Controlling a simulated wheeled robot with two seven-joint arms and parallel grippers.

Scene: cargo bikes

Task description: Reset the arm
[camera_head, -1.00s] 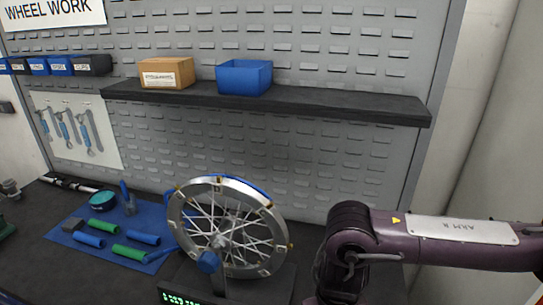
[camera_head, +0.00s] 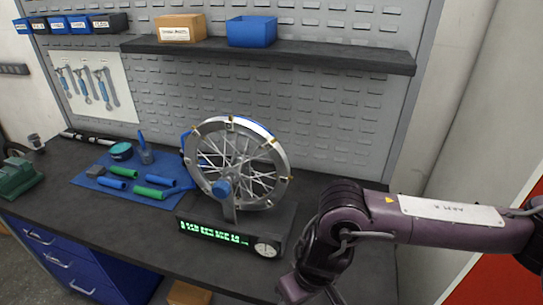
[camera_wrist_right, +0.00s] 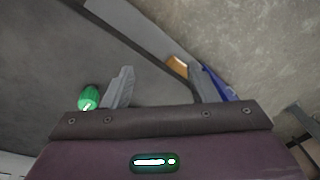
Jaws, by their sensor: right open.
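My right arm (camera_head: 440,215) is purple and comes in from the right in the head view. It bends down in front of the bench at the right of the wheel stand. In the wrist view the two grey fingers of my right gripper (camera_wrist_right: 157,88) stand apart with nothing between them. The gripper's fingertips cannot be made out in the head view. My left gripper is in neither view.
A spoked wheel (camera_head: 237,165) stands upright on a stand with a green-lit display (camera_head: 215,233), left of my right arm. A blue mat (camera_head: 115,165) holds several tools. A shelf (camera_head: 290,53) spans the pegboard. Blue drawers (camera_head: 75,262) are below the bench.

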